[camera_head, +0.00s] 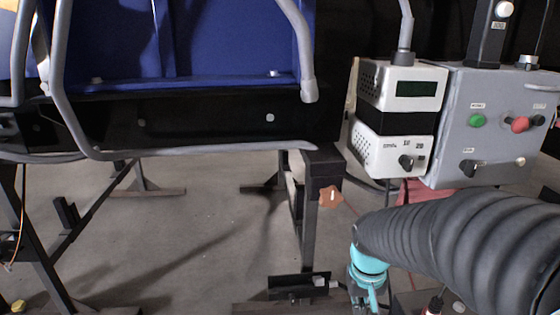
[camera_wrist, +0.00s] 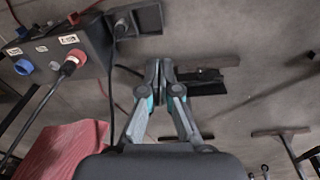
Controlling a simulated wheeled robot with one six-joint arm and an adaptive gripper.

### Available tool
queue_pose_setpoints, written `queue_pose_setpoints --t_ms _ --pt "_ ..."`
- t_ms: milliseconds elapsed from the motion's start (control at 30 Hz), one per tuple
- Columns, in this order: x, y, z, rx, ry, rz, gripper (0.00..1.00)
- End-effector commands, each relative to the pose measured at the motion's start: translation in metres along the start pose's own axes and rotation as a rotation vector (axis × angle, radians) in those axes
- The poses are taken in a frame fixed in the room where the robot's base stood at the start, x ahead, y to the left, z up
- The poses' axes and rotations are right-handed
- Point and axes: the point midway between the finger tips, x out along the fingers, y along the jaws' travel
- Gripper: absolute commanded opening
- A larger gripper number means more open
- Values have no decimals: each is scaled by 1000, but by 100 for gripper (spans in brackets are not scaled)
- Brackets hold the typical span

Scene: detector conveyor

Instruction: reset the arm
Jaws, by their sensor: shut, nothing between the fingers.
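My gripper (camera_wrist: 159,68) is shut and empty in the wrist view, its two fingertips together above the grey floor. In the head view, my arm in its black ribbed sleeve reaches in from the lower right. The teal wrist part shows at its end near the bottom edge, and the fingertips are not clearly visible there.
A blue conveyor (camera_head: 230,40) with grey tube rails stands at the left on a dark frame. A white detector unit (camera_head: 392,155) and a grey control box (camera_head: 497,135) with green and red buttons stand at the right. The wrist view shows a dark connector box (camera_wrist: 75,50) with cables and a red cloth (camera_wrist: 60,145).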

Motion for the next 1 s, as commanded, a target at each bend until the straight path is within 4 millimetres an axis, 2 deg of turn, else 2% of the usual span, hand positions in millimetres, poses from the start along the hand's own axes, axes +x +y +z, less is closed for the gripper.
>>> queue_pose_setpoints --t_ms 33,100,400,600,800,1000 --pt "-19 -1 10 -5 22 -6 0" --pt "-37 -2 23 -12 45 -13 0" --pt "-105 -5 73 -18 187 -40 0" --pt "-144 -5 93 -14 317 -48 0" --pt "-171 -4 99 -14 401 -49 0" --pt "-175 -4 100 -15 410 -50 0"
